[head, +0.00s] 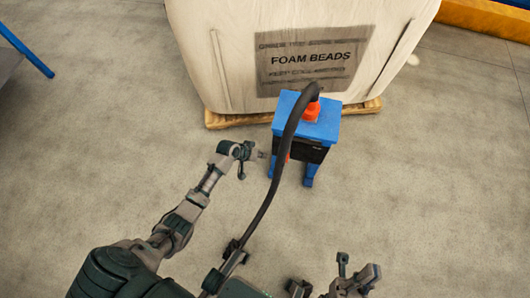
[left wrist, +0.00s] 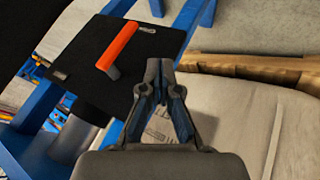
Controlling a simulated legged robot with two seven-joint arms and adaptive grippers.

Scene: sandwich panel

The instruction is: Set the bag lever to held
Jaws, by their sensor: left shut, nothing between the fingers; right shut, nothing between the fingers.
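The lever is an orange bar (left wrist: 118,52) on a black panel (left wrist: 152,70) in the left wrist view, with a small unreadable label beside its upper end. In the head view the panel (head: 312,151) is on the front of a blue stand (head: 325,125), and a small orange part shows at its left edge. My left gripper (head: 256,156) is just left of the stand; its shut, empty fingers (left wrist: 160,66) show in the left wrist view, to the right of the lever and apart from it. My right gripper (head: 358,280) is shut and empty at the bottom of the head view.
A large white bag marked FOAM BEADS (head: 310,58) stands on a wooden pallet (head: 232,120) behind the stand. A black hose (head: 275,180) arches from an orange fitting (head: 312,111) on the stand towards me. The floor right of the stand is clear.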

